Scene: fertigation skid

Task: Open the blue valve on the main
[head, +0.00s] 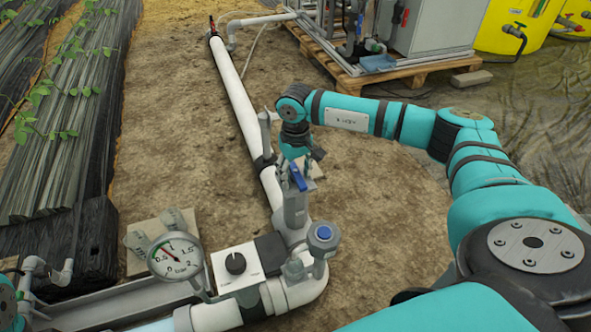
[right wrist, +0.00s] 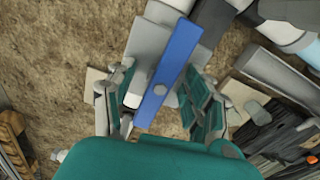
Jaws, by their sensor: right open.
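The blue valve handle (head: 298,177) is a flat lever on top of a grey valve body (head: 295,210) on the white main pipe. My right gripper (head: 303,168) is above it, pointing down. In the right wrist view, the blue handle (right wrist: 168,68) runs lengthwise between the two spread fingers of my right gripper (right wrist: 160,100). The fingers stand on either side with gaps, and I see no clear contact. The gripper partly hides the handle in the head view. My left gripper is not in view.
A pressure gauge (head: 175,257), a box with a black knob (head: 236,268) and a blue-capped fitting (head: 323,240) stand close in front of the valve. The white main (head: 234,90) runs back over bare soil. A pallet (head: 385,72) with equipment is behind.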

